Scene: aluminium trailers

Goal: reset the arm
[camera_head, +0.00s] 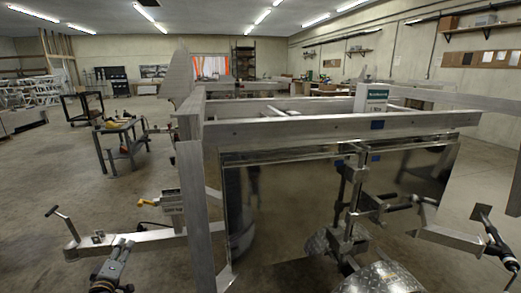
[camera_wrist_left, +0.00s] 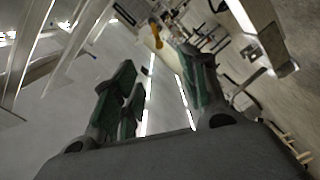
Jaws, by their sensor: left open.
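My left gripper (camera_head: 121,246) is low at the left in the head view, in front of the trailer's drawbar. In the left wrist view its two green-padded fingers (camera_wrist_left: 158,66) are spread, with nothing between them. A dark jointed part (camera_head: 490,236) at the right edge of the head view looks like my right gripper; its jaws are too small to read. The aluminium trailer frame (camera_head: 340,127) fills the middle of the head view, with a shiny panel (camera_head: 300,195) below its top rail.
A drawbar (camera_head: 140,240) with a T-handle (camera_head: 60,218) and a yellow handle (camera_head: 148,202) lies close beyond my left gripper. An upright post (camera_head: 195,215) stands to its right. A small workbench (camera_head: 122,140) is farther back. Open floor (camera_head: 50,175) lies at the left.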

